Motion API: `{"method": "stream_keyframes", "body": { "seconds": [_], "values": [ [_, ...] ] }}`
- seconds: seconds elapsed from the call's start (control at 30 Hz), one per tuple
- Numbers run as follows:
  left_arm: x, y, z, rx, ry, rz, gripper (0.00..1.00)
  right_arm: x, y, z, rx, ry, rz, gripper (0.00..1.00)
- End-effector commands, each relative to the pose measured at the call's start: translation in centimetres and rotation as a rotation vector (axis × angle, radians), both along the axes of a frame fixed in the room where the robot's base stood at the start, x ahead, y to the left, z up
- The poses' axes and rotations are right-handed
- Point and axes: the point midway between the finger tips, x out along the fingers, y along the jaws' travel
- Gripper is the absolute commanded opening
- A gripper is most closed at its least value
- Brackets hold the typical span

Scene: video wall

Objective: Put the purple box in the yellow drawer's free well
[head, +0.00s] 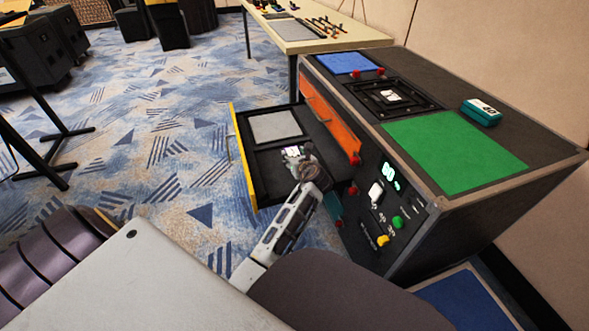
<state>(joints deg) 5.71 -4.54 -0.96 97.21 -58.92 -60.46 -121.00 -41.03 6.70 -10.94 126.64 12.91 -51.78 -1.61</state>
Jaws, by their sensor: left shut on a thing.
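The yellow drawer (240,158) is pulled out to the left of the dark cabinet. A light grey panel (275,126) fills its far part, and its near part is dark. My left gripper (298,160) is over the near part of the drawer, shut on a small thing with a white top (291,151). This appears to be the purple box, but the gripper covers most of it and its purple sides do not show clearly. I cannot tell whether it touches the drawer floor. My right gripper is not in view.
The cabinet top holds a green mat (455,150), a teal box (481,112), a black tray (372,104) and a blue mat (345,62). An orange drawer front (330,121) and a control panel (391,205) are close to my left arm. Open carpet lies left.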

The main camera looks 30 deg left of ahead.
Motion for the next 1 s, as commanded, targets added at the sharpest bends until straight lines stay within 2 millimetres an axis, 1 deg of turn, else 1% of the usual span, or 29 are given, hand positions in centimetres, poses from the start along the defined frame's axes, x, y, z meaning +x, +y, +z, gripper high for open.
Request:
{"method": "stream_keyframes", "body": {
  "seconds": [0.47,0.57,0.8,1.0],
  "values": [
    [0.0,0.0,-0.3,0.000,-0.001,0.000,0.23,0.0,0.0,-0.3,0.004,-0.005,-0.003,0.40],
    [0.0,0.0,-0.9,0.000,0.000,0.001,0.23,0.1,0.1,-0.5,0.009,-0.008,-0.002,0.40],
    [0.0,0.0,-3.2,-0.001,0.001,0.001,0.23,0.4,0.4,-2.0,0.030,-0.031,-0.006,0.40],
    [0.0,0.0,-4.7,0.000,0.000,0.001,0.23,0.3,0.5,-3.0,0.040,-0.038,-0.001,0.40]
  ]
}}
